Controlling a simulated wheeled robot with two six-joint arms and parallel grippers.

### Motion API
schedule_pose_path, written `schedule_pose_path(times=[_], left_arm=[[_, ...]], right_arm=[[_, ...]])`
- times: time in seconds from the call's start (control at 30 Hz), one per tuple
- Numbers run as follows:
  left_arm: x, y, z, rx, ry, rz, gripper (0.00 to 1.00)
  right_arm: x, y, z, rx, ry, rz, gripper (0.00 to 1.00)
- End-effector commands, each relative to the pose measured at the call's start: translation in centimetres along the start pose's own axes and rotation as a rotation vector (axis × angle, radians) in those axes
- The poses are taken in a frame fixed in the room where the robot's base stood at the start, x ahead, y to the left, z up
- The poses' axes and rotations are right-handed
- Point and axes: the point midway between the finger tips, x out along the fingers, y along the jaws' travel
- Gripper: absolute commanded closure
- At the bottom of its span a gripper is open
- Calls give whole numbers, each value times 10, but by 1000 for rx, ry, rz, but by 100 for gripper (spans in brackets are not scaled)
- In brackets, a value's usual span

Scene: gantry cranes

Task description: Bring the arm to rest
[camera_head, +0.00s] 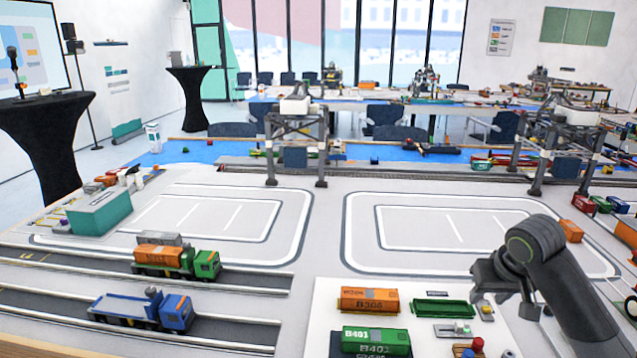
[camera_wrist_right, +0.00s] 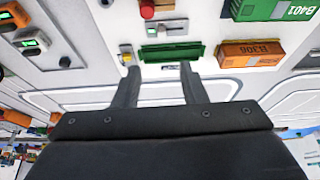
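My right arm (camera_head: 548,265) comes in from the lower right in the head view. Its gripper (camera_head: 502,298) hangs above the right edge of the white panel, to the right of the green tray. In the right wrist view the two fingers of this gripper (camera_wrist_right: 158,85) stand apart with nothing between them. The green tray (camera_wrist_right: 172,52) shows just beyond the fingertips there, apart from them as far as I can tell. My left arm and gripper are not in view.
The white panel (camera_head: 318,318) holds an orange container (camera_head: 368,300), a green container (camera_head: 376,341), the green tray (camera_head: 443,308) and a red button (camera_head: 478,344). A green truck (camera_head: 205,265) and a blue truck (camera_head: 175,311) stand on road lanes at left. The marked floor behind the panel is clear.

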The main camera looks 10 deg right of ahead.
Motion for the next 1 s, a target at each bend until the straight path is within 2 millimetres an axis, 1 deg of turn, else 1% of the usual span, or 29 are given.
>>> schedule_pose_path(times=[0.03,0.07,0.17,0.2,0.27,0.3,0.43,0.5,0.57,0.6,0.67,0.7,0.8,1.0], left_arm=[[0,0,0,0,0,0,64],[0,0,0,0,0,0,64],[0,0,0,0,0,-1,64],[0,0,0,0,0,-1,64],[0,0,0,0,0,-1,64],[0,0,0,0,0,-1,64],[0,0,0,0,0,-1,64],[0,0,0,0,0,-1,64],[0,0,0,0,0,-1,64],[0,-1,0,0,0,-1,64],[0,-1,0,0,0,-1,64],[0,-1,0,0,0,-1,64],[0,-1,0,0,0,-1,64],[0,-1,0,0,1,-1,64]], right_arm=[[11,-4,12,-13,-11,-4,62],[18,-6,19,-24,-14,-5,62],[47,-15,55,-68,-28,-11,62],[59,-19,72,-88,-33,-15,62],[75,-25,100,-114,-37,-20,62],[83,-28,118,-130,-40,-23,62],[102,-37,174,-168,-42,-32,62],[108,-40,202,-182,-43,-34,62],[111,-42,227,-190,-43,-33,62],[111,-43,243,-194,-43,-31,62],[110,-45,266,-198,-42,-28,62],[109,-45,281,-200,-43,-22,62],[102,-44,311,-200,-41,-5,62],[87,-38,354,-194,-45,37,62]])
